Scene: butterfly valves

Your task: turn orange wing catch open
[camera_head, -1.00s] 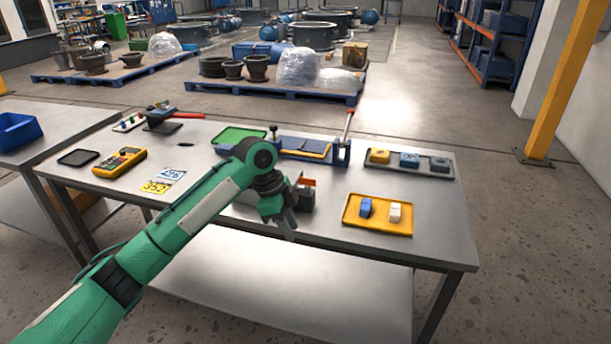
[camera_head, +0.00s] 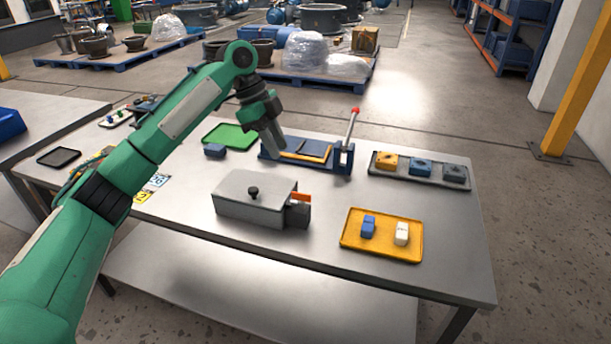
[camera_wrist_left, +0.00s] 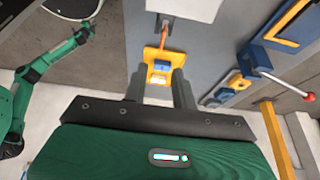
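The orange wing catch (camera_head: 301,197) sticks out at the right end of a grey box (camera_head: 250,208) with a dark knob on its lid, above a dark block. In the left wrist view the catch (camera_wrist_left: 164,38) shows as a small orange bar beside the pale box (camera_wrist_left: 185,8). My left gripper (camera_head: 277,147) is up behind the box, near the blue fixture, apart from the catch. Its two fingers show spread and empty in the left wrist view (camera_wrist_left: 159,88). A green arm, apparently my right one, shows at the left there; its gripper (camera_wrist_left: 86,32) is too small to read.
A yellow tray (camera_head: 375,250) with a blue and a white block lies right of the box. A blue fixture (camera_head: 343,160) with a red-tipped lever stands behind. A grey tray (camera_head: 440,182) of blocks and a green tray (camera_head: 232,143) lie farther back. The table front is clear.

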